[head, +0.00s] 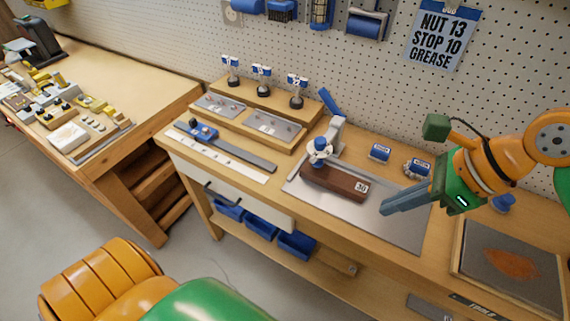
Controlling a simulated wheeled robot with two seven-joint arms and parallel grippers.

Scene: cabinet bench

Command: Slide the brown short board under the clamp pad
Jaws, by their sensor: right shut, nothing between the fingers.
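The brown short board (340,186) lies on the grey metal plate (395,225) on the bench. A dark mark on a white label shows at its right end. The clamp (336,132) stands at the plate's back left. Its round blue and white head (320,150) is over or just behind the board's left end; I cannot tell whether the pad is above the board. My right gripper (386,209) is shut and empty, with its grey fingers pointing left, just right of the board's right end. A gap shows between them. My left gripper is not in view.
Small blue and white boxes (380,152) stand behind the plate. A tray with a rust-coloured patch (512,264) lies at the right. A long grey rule with a blue slider (203,131) lies at the left. The plate's front right is clear.

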